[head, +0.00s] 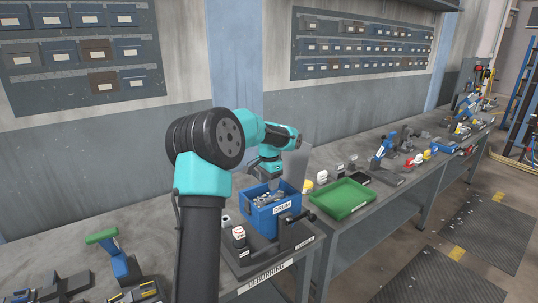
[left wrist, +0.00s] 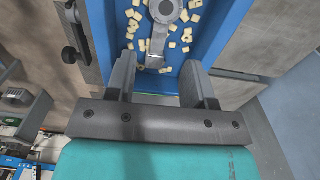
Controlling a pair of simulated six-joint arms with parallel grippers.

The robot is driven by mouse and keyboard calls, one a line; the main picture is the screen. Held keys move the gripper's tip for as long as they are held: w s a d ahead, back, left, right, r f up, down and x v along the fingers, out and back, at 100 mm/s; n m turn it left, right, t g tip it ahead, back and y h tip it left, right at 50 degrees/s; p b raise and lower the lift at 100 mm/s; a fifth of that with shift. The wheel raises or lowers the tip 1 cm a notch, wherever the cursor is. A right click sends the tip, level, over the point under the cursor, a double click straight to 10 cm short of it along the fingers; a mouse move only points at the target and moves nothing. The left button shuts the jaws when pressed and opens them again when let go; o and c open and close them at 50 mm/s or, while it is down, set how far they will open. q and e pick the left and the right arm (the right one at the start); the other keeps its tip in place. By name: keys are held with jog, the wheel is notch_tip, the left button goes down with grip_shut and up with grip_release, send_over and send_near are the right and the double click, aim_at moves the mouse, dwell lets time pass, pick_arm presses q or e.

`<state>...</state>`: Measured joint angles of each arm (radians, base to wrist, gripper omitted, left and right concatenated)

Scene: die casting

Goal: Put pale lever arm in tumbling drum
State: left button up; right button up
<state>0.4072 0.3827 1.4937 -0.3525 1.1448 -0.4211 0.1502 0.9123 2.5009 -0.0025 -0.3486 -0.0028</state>
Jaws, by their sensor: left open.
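The tumbling drum is a blue open-topped tub (head: 273,219) on the bench, with a white label on its front. In the left wrist view its blue inside (left wrist: 207,36) holds several small cream chips. A pale grey lever arm (left wrist: 157,42) with a round ringed end lies among the chips inside the tub. My left gripper (head: 268,184) points down over the tub. Its fingers are open and apart, with the narrow end of the lever arm between and just beyond the tips in the left wrist view (left wrist: 159,64). My right gripper is not in view.
A green tray (head: 342,198) stands just right of the tub. A green-handled tool (head: 103,237) stands at the front left of the bench. Labelled bins hang on the wall behind, and more tools line the bench to the right.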

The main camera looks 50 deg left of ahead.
pick_arm(q)
notch_tip(320, 180, up, 12)
dwell(0.4)
dwell(0.3)
